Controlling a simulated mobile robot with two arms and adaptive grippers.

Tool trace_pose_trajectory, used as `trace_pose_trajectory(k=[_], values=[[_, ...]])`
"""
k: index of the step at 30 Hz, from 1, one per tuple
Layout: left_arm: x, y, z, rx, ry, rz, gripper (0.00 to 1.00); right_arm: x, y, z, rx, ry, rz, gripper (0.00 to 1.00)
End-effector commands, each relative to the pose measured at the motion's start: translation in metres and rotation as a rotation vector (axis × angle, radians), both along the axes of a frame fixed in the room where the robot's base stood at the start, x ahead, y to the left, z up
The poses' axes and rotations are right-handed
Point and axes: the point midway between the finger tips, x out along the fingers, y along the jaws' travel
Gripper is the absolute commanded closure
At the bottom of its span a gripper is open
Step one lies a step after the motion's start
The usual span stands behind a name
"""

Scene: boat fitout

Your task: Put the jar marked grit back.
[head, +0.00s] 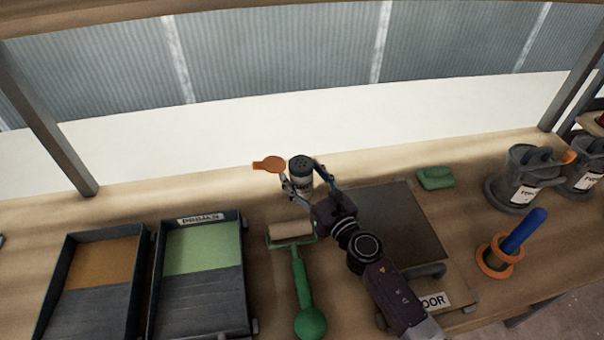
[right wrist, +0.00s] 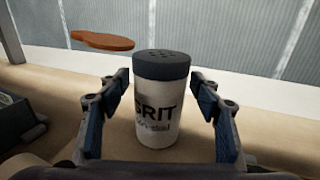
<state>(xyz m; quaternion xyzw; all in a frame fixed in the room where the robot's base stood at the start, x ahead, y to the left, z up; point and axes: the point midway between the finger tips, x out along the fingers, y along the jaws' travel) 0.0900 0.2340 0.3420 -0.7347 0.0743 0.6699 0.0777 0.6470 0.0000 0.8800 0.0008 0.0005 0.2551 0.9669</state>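The jar marked GRIT (head: 301,181) is white with a dark, perforated lid. It stands upright near the back of the wooden bench. In the right wrist view the jar (right wrist: 158,112) shows its label between the two fingers. My right gripper (head: 300,170) reaches in from the front, with one finger on each side of the jar. In the right wrist view the gripper (right wrist: 160,78) is open, with a gap between each finger and the jar. My left gripper is not in view.
An orange paddle-shaped thing (head: 269,164) is just left of the jar. A green-handled roller (head: 303,285) and two paint trays (head: 246,300) lie left of my arm. A dark board (head: 408,215), green block (head: 435,178), blue-handled tool (head: 524,231) and grey pots (head: 522,178) are right.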

Motion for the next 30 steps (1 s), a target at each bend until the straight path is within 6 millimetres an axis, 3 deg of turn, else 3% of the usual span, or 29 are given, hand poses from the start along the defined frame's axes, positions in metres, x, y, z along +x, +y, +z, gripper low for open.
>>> trace_pose_trajectory(k=[10, 24, 30], values=[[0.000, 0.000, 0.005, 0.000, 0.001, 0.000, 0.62, -0.001, -0.001, 0.005, 0.000, 0.000, 0.000, 0.41], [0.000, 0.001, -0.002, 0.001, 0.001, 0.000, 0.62, -0.081, -0.045, 0.001, -0.002, 0.001, 0.001, 0.41], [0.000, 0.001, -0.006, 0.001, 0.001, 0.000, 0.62, -0.100, -0.057, 0.001, 0.000, 0.000, 0.000, 0.41]])
